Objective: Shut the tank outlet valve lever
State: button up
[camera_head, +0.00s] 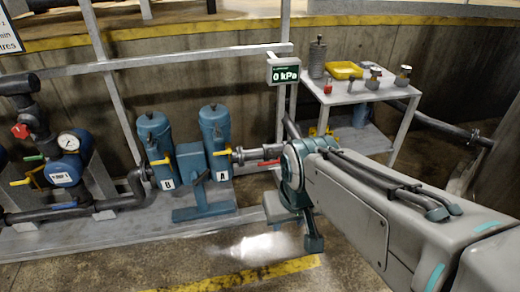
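No lever carries a readable tank outlet label, so I cannot tell which one it is. A red lever (268,163) sticks out at the pipe fitting right of canister A (216,135), partly hidden by my arm's end. Yellow levers show at canister A (221,153) and at canister B (161,161). Another yellow lever (20,182) and a green lever (33,158) are at the far left pipework. My gripper (296,222) is at the arm's end, just right of and in front of the red lever. Its fingers are not clear, and I see no lever held.
A pump with a round gauge (68,142) and a red handle (20,131) stand at the left. A green display (286,75) reads 0 kPa. A table (350,93) with small items stands behind my arm. The front floor with a yellow line (240,274) is clear.

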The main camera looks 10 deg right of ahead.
aim_at(278, 161)
jog(key=u, duration=0.35)
jog(key=i, duration=1.25)
jog(key=z, duration=0.4)
